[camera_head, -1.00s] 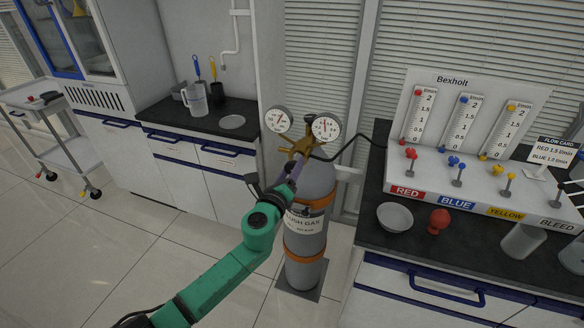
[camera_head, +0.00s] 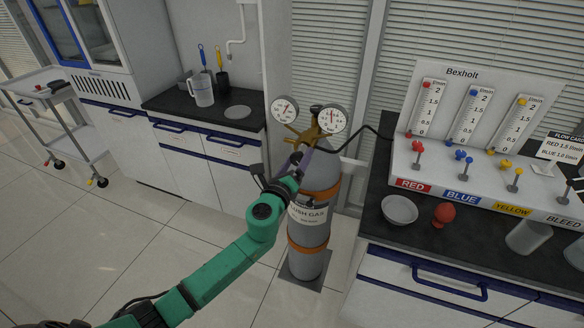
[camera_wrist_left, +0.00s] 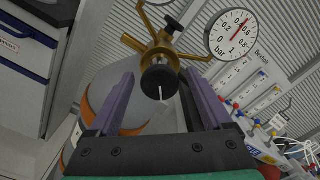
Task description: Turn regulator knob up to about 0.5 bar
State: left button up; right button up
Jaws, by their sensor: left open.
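The regulator is a brass fitting (camera_head: 311,135) with two round white gauges on top of the grey flush gas cylinder (camera_head: 312,232). Its black knob (camera_wrist_left: 160,82) with a white mark shows in the left wrist view, below the brass body. My left gripper (camera_wrist_left: 158,77) is open, with one purple finger on each side of the knob and visible gaps. In the head view my left gripper (camera_head: 298,163) hides the knob. The bar gauge (camera_wrist_left: 234,35) has a red needle pointing to the upper right; I cannot read its value exactly. My right gripper is not in view.
A black worktop on the right holds the flowmeter panel (camera_head: 480,130), a grey bowl (camera_head: 399,209) and a red bulb (camera_head: 444,214). A dark hose runs from the regulator toward it. A cabinet with a jug (camera_head: 202,90) stands at left. The floor between is open.

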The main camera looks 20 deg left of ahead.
pick_arm(q)
jog(key=s+b, duration=0.2)
jog(key=s, duration=1.2)
jog(key=shift+s+a, duration=0.15)
jog(key=shift+a, duration=0.3)
